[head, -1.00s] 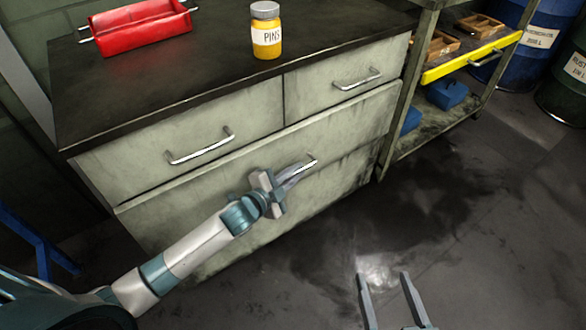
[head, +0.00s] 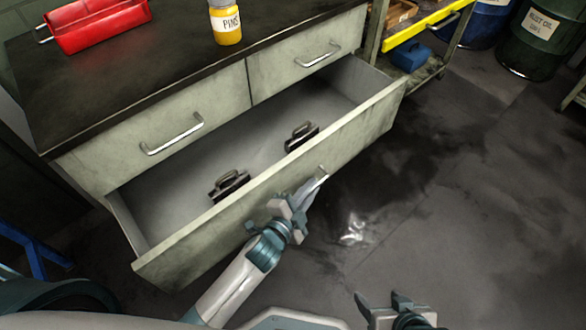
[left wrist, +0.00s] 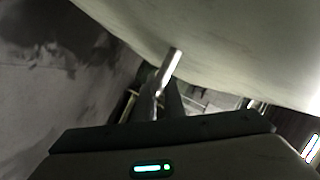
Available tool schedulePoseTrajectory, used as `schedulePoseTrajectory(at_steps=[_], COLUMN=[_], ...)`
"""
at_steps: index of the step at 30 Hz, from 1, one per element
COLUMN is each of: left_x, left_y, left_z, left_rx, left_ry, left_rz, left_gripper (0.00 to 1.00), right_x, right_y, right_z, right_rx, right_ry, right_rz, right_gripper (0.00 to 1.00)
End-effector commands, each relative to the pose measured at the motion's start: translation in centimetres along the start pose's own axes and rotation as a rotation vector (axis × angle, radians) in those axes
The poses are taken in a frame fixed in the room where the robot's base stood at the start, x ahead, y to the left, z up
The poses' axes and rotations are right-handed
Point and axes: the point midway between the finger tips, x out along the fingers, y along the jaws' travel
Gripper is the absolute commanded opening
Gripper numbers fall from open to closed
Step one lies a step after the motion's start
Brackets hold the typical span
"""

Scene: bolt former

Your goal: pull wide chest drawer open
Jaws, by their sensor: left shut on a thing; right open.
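The wide chest drawer (head: 362,125) is pulled well out below two small upper drawers, which are closed. Two dark objects with handles (head: 229,184) (head: 301,135) lie inside it. My left gripper (head: 316,183) is shut on the wide drawer's handle (head: 323,172) at the drawer front; the fingers hide part of the handle. In the left wrist view the handle bar (left wrist: 174,62) shows between the fingers, below the pale drawer front (left wrist: 215,45). My right gripper (head: 378,297) is open and empty over the floor at the bottom of the head view.
A yellow jar labelled PINS (head: 226,22) and a red toolbox (head: 97,24) stand on the chest top. A shelf unit with a yellow-fronted drawer (head: 425,28) and barrels (head: 541,40) stand to the right. The floor (head: 440,190) right of the chest is clear.

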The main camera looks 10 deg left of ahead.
Motion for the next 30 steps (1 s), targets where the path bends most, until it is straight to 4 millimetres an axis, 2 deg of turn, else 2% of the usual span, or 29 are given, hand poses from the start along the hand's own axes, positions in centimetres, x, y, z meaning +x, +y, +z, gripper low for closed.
schedulePoseTrajectory(at_steps=[1,6,12,18,29,30], left_x=[-0.6,-1.8,-2.7,-3.1,-3.1,-3.1], left_y=[0.9,3.2,5.0,5.8,5.8,5.8], left_z=[-1.2,-4.2,-6.5,-7.5,-7.5,-7.5], left_rx=[-0.006,-0.004,-0.001,0.002,0.003,0.003], left_ry=[-0.002,-0.002,-0.002,-0.001,-0.001,-0.001], left_rz=[0.004,0.003,0.002,0.002,0.002,0.002], left_gripper=[0.0,0.0,0.0,0.0,0.0,0.19], right_x=[-0.2,-0.3,-0.4,-0.4,-0.4,-0.4], right_y=[0.2,0.6,0.8,0.8,0.8,0.8], right_z=[0.0,0.5,0.8,0.8,0.8,0.8], right_rx=[0.0,0.0,0.0,0.0,0.0,0.0], right_ry=[-0.013,-0.042,-0.056,-0.059,-0.059,-0.059], right_rz=[0.006,0.017,0.021,0.022,0.021,0.021], right_gripper=[0.66,0.66,0.66,0.66,0.66,0.66])
